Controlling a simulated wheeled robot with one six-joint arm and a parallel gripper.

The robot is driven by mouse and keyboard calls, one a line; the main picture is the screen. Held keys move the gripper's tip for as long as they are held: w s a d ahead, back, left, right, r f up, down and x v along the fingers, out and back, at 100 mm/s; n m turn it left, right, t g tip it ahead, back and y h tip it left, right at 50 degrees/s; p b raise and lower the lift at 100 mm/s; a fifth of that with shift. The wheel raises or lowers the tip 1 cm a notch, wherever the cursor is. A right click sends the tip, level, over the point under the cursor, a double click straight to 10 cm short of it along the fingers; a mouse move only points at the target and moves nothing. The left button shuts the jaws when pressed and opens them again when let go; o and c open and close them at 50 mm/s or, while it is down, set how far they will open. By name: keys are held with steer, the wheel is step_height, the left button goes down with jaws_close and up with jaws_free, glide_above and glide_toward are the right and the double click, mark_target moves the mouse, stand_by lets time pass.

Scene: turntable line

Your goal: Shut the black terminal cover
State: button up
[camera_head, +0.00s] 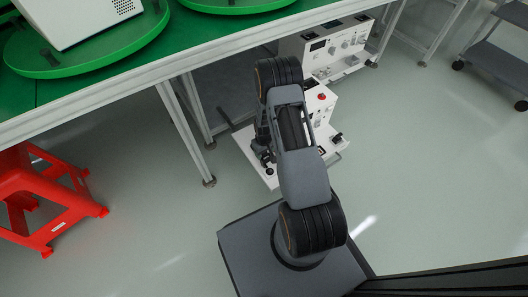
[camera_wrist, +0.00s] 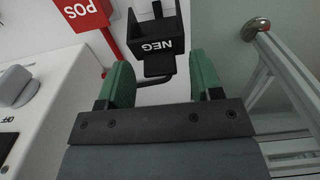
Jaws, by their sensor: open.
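The black terminal cover (camera_wrist: 164,36), marked NEG upside down, is at the top middle of the wrist view. It looks like a hollow black piece with raised side walls; I cannot tell its exact hinge angle. My gripper (camera_wrist: 160,66) is open, its two green fingers apart on either side of the line to the cover. The cover lies beyond the fingertips, and nothing is held between them. A dark bent rod or cable (camera_wrist: 155,81) shows below the cover. In the head view my arm hides most of the gripper and the cover.
A red cover marked POS (camera_wrist: 84,14) is left of the black one. A white panel (camera_wrist: 48,75) with a grey knob (camera_wrist: 14,86) fills the left.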

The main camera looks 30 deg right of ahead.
jaws_close()
stand_by(0.4)
